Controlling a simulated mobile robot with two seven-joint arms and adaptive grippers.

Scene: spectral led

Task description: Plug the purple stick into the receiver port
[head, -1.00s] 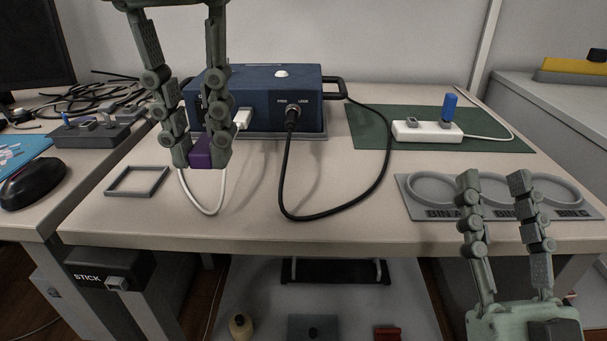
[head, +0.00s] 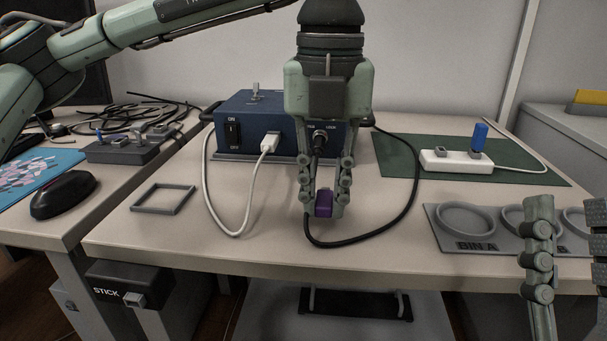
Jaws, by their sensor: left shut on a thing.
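My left gripper (head: 324,205) points down over the front middle of the table, in front of the blue box. It is shut on the purple stick (head: 324,203), which shows as a small block between the fingertips. Most of the stick is hidden by the fingers. A white hub (head: 456,162) lies on the green mat, with a blue stick (head: 479,137) upright in it and a grey socket piece (head: 441,153) beside that. I cannot tell which socket is the receiver port. My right gripper (head: 568,205) is open and empty at the lower right, partly cut off.
The blue box (head: 262,112) has a white plug and cable and a black cable looping behind my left gripper. A grey bin tray (head: 475,245) lies at the right. A grey square frame (head: 163,198) lies at the left. A box marked STICK (head: 128,287) hangs below the table.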

